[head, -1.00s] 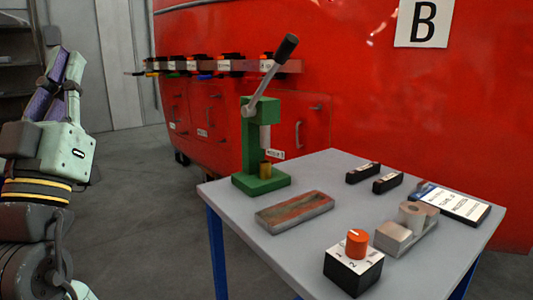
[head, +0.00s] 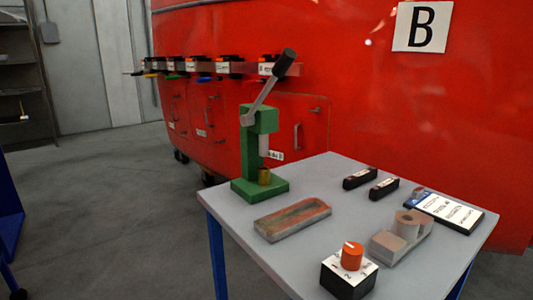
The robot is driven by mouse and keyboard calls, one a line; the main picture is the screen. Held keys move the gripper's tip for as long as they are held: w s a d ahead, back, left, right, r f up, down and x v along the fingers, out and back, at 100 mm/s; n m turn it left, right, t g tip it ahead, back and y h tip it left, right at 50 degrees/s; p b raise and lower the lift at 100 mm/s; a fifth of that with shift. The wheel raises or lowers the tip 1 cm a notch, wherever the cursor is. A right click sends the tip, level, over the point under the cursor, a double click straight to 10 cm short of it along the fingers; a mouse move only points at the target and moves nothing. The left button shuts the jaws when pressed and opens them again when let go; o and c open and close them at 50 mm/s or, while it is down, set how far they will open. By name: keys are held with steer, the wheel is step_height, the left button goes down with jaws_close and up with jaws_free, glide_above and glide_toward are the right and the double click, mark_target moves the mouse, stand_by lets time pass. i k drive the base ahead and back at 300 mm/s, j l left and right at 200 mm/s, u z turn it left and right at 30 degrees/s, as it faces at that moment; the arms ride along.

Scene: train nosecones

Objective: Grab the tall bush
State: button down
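A short brass-coloured bush (head: 264,176) stands upright on the base of the green lever press (head: 254,145) at the table's back left. A grey-brown cylinder with a hole in its top (head: 406,224) stands at the metal block (head: 390,247) on the right. A small cylinder (head: 417,193) is by the corner of the white-and-blue label board (head: 445,212). I cannot tell which of these is the tall bush. My gripper is not in view.
The grey table (head: 325,230) also holds a flat reddish-brown stone (head: 292,219), an orange-knobbed selector box (head: 349,273) and two small black labelled blocks (head: 360,178). A red train body (head: 340,60) with a rail of several locks stands behind. Floor at left is clear.

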mark_target(264, 172)
steer(key=u, duration=0.3)
steer(key=l+u, duration=0.35)
steer(key=l, duration=0.15)
steer(key=k+l+u, duration=0.2)
steer(key=l+u, duration=0.2)
steer(key=k+l, duration=0.15)
steer(key=l, duration=0.25)
steer(key=k+l+u, duration=0.1)
steer(key=l, duration=0.3)
steer(key=k+l, duration=0.15)
steer(key=l, duration=0.3)
steer(key=i+l, duration=0.1)
steer(key=l, duration=0.4)
steer(key=i, duration=0.25)
steer(key=j+u, duration=0.05)
